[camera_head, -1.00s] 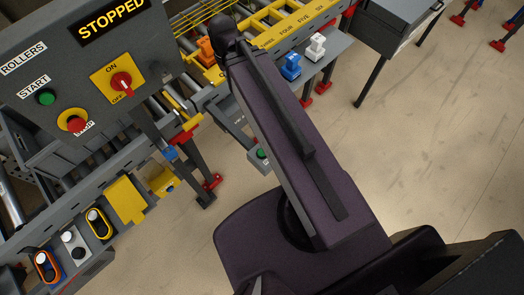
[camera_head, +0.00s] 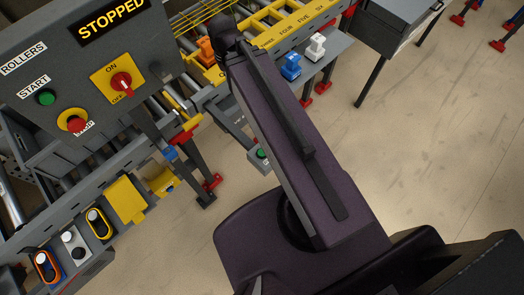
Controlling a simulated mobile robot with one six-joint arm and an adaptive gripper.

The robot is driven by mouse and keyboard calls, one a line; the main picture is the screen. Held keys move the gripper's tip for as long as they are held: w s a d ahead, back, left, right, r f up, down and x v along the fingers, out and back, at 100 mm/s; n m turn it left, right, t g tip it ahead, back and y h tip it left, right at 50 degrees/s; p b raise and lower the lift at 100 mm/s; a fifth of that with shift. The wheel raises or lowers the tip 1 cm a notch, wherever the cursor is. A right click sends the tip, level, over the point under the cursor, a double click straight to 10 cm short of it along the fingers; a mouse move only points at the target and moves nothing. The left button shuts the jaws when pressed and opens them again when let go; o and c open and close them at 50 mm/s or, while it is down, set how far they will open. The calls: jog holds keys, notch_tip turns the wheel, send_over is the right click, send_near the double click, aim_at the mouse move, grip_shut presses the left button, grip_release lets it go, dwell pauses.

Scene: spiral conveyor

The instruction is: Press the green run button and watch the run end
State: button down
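A green button (camera_head: 46,97) labelled START is on the grey control panel (camera_head: 60,60) at upper left. A second green button (camera_head: 262,154) is on a small grey box, partly hidden by my arm; its label is too small to read. I cannot tell which is the run button. The panel's display (camera_head: 112,17) reads STOPPED in yellow letters. A red rotary switch (camera_head: 121,84) sits on a yellow ON/OFF plate. A red stop button (camera_head: 74,121) sits on a yellow ring below START. My arm crosses the middle; my gripper is not visible.
Roller conveyor frames run behind and below the panel. A yellow numbered rack (camera_head: 290,25) is at the top, with a blue item (camera_head: 291,66) and a white item (camera_head: 316,46) on a grey shelf. A grey table (camera_head: 395,25) stands at upper right.

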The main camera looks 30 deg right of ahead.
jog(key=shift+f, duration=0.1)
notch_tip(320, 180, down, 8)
jog(key=b, duration=0.8)
dwell(0.5)
